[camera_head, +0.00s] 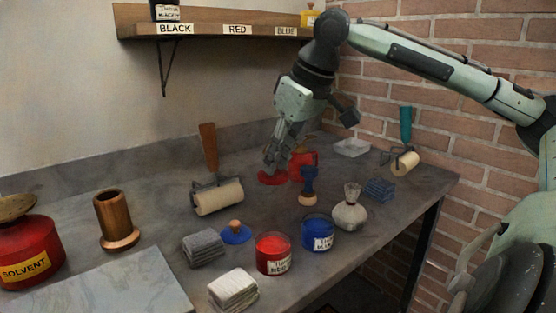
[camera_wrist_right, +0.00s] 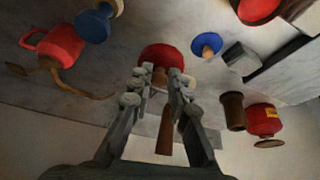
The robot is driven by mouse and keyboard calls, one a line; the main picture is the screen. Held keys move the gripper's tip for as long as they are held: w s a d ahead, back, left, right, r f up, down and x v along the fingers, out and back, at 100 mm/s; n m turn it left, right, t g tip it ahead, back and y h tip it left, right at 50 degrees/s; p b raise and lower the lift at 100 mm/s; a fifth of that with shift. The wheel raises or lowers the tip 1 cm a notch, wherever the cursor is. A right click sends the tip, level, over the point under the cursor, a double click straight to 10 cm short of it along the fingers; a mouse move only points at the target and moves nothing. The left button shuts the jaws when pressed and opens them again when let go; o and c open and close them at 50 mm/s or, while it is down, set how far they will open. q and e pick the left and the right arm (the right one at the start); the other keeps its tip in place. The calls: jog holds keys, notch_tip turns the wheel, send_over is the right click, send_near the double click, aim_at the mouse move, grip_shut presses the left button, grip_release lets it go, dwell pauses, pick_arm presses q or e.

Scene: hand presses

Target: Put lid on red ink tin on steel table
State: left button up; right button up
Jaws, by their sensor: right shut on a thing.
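The red ink tin (camera_head: 273,256) stands open on the steel table (camera_head: 120,180), near the front middle, with red ink showing. Part of it shows at the top of the right wrist view (camera_wrist_right: 258,8). My right gripper (camera_head: 272,168) is at the back middle of the table, behind and apart from the tin. It is shut on the red lid (camera_head: 271,179), which also shows between the fingertips in the right wrist view (camera_wrist_right: 161,54). The fingers hide most of its knob. I cannot tell whether the lid touches the table. My left gripper is not in view.
A roller (camera_head: 217,197) stands left of the gripper; a red oil can (camera_head: 303,158) and blue-handled stamp (camera_head: 308,187) are close on its right. The blue tin (camera_head: 318,238), blue lid (camera_head: 236,234) and grey cloths (camera_head: 203,248) surround the red tin. A pouch (camera_head: 349,212) stands further right.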

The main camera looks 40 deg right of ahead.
jog(key=shift+s+a+n+g+y+b, duration=0.25)
jog(key=shift+s+a+n+y+b, duration=0.35)
jog(key=shift+s+a+n, duration=1.35)
jog(key=shift+s+a+n+g+y+b, duration=0.25)
jog(key=shift+s+a+n+y+b, duration=0.3)
jog(key=shift+s+a+n, duration=1.4)
jog(key=f+b, duration=0.1)
jog(key=s+f+m+b, duration=0.1)
jog(key=shift+s+a+f, duration=0.15)
jog(key=shift+a+f, duration=0.15)
jog(key=shift+a, duration=0.1)
jog(key=shift+f+b, duration=0.6)
jog(key=shift+b, duration=0.25)
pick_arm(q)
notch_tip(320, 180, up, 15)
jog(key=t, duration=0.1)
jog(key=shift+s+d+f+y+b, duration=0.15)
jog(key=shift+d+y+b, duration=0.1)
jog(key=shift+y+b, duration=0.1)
pick_arm(e)
jog(key=shift+f, duration=0.4)
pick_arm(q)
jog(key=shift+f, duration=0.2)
pick_arm(e)
jog(key=shift+f, duration=0.2)
